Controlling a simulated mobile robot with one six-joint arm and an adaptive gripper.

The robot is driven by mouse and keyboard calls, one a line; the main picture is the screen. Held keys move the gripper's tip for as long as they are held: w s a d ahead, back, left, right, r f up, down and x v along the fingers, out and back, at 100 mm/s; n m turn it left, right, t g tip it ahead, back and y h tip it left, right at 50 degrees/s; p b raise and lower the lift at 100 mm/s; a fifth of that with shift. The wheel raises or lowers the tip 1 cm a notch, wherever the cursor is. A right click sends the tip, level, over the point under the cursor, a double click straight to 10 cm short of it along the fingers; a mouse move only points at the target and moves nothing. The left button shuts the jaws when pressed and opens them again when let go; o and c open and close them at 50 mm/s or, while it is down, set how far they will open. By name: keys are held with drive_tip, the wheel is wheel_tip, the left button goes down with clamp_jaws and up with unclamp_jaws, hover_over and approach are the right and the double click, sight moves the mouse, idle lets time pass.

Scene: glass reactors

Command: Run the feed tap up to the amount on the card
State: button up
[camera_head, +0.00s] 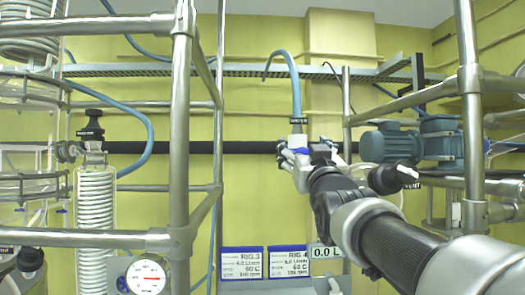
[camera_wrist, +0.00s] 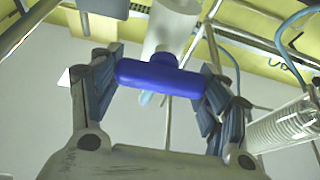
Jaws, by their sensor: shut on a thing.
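My gripper (camera_head: 297,158) is raised at the feed tap, below a blue hose (camera_head: 297,90) and a small dark label (camera_head: 298,121). In the wrist view my gripper (camera_wrist: 160,82) is shut on the blue tap handle (camera_wrist: 160,76), a bar lying crosswise between the two fingers. The white tap body (camera_wrist: 172,25) is behind the handle. Two blue-edged cards hang low in the head view, RIG 3 (camera_head: 241,262) and RIG 4 (camera_head: 288,261); their smaller lines are hard to read. The display (camera_head: 325,252) beside them reads 0.0 L, partly behind my arm.
Steel frame posts (camera_head: 180,120) stand left of my arm. A glass coil column (camera_head: 96,205) and a round dial gauge (camera_head: 147,274) are at the left. A blue motor (camera_head: 390,143) and a black-and-white valve handle (camera_head: 395,178) are close to my arm's right.

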drive_tip(key=shift+n, duration=0.3)
drive_tip(key=shift+n+y, duration=0.6)
drive_tip(key=shift+n, duration=0.3)
drive_tip(key=n+y+p, duration=0.1)
drive_tip(key=n+p, duration=0.1)
drive_tip(key=n, duration=0.1)
drive_tip(key=shift+a+r+n+y, duration=0.1)
drive_tip(key=shift+r+n+y, duration=0.05)
drive_tip(key=shift+n+y, duration=0.2)
drive_tip(key=n+g+y+p, duration=0.1)
drive_tip(key=n+p, duration=0.1)
drive_tip(key=n, duration=0.1)
drive_tip(key=shift+y, duration=0.25)
drive_tip(key=shift+a+f+n+g+y+p, duration=0.1)
drive_tip(key=shift+n+g+y+p, duration=0.25)
drive_tip(key=shift+n+p, duration=0.5)
drive_tip(key=shift+a+f+n+g+y+p, duration=0.1)
drive_tip(key=shift+n+g+y+p, duration=0.3)
drive_tip(key=shift+n, duration=0.7)
drive_tip(key=o, duration=1.1)
